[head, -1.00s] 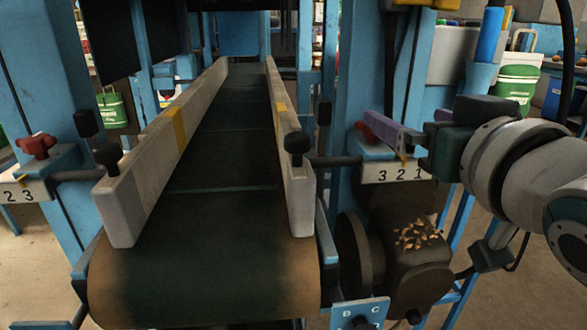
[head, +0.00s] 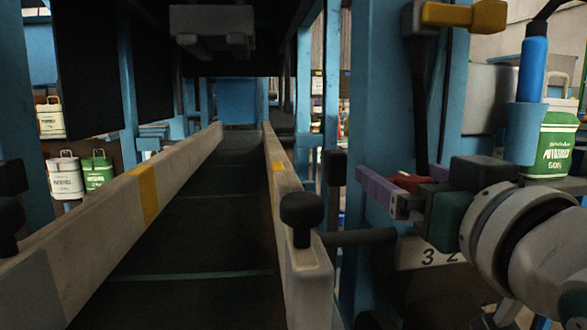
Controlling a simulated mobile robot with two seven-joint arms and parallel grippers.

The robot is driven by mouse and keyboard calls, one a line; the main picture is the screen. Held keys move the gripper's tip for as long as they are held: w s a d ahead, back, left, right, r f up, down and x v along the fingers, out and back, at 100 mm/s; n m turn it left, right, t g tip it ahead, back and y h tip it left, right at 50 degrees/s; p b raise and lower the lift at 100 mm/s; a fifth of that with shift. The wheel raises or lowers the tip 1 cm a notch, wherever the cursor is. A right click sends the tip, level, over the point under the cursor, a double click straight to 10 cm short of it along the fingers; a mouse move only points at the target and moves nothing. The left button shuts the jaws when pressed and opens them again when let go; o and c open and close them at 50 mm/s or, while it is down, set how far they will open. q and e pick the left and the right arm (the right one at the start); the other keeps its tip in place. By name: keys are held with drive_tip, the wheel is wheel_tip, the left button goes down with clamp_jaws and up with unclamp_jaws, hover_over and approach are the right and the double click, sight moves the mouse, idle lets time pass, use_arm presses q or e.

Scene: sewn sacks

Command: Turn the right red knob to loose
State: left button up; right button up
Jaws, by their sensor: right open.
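The right red knob (head: 412,181) shows only in part, beside the blue post right of the conveyor. My right gripper (head: 398,177) reaches in from the right, with its purple fingers open. The knob shows between the near finger and the far one, partly hidden by the near finger. I cannot tell whether either finger touches it. Below is the white number plate (head: 418,255), where 3 and part of 2 show; the rest is behind my gripper. My left gripper is not in view.
The conveyor belt (head: 195,235) runs away between two pale guide rails. A black knob (head: 302,215) stands on the right rail, with a dark rod (head: 360,237) beside it. A blue bottle (head: 532,75) and a yellow part (head: 463,14) are above my right arm.

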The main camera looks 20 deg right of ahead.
drive_tip(key=shift+w, duration=0.25)
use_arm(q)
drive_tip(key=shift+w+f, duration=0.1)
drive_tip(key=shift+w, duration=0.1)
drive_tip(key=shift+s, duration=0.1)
use_arm(e)
drive_tip(key=shift+s+f, duration=0.1)
drive_tip(key=shift+s, duration=0.05)
